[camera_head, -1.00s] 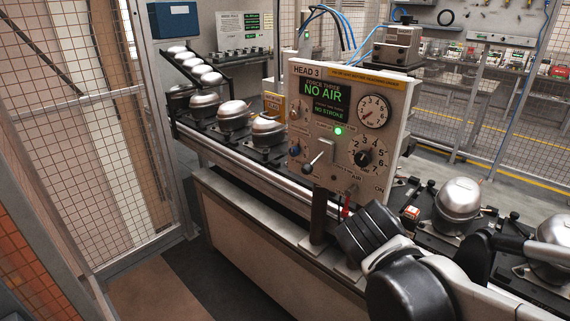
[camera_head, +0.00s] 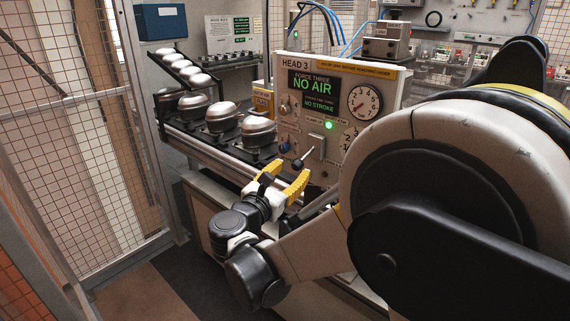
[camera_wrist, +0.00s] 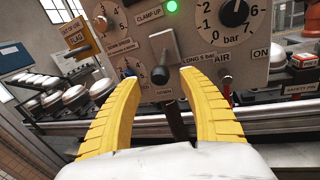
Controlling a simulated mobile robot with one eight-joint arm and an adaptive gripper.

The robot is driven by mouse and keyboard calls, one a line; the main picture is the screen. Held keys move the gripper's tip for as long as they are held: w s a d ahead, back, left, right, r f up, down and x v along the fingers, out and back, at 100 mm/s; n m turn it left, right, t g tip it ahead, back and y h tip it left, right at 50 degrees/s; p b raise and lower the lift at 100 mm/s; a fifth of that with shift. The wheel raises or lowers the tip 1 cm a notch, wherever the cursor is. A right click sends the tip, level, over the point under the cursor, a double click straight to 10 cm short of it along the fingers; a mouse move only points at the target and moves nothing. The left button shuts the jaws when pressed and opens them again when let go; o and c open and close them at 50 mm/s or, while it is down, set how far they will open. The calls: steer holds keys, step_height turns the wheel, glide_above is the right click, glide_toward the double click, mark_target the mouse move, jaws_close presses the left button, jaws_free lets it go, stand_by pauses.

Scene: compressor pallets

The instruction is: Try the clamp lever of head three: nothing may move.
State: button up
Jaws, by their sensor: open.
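The head three panel (camera_head: 322,68) stands upright above the line, with a screen (camera_head: 313,89) reading "NO AIR" and "NO STROKE". The clamp lever (camera_head: 303,158) sticks out from the panel's lower part. In the wrist view the clamp lever (camera_wrist: 160,73) has a dark knob and a grey plate behind it, between labels "CLAMP UP" and "DOWN". My gripper (camera_head: 285,180) has yellow fingers, spread open and empty. In the wrist view my gripper (camera_wrist: 158,85) has the lever knob between its fingertips in the picture; I see no contact. A green lamp (camera_wrist: 172,6) is lit above the lever.
A pressure dial (camera_head: 365,102) and a bar selector knob (camera_wrist: 234,12) are on the panel. A red safety pin (camera_wrist: 225,85) hangs below "AIR". Silver compressors (camera_head: 221,117) stand along the line at left. A mesh fence (camera_head: 75,130) bounds the left side.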

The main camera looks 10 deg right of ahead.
mark_target(295, 166)
steer(key=shift+b+x, duration=0.4)
steer(key=shift+x, duration=1.75)
jaws_close()
steer(key=shift+r+p, duration=0.15)
steer(key=shift+p, duration=0.15)
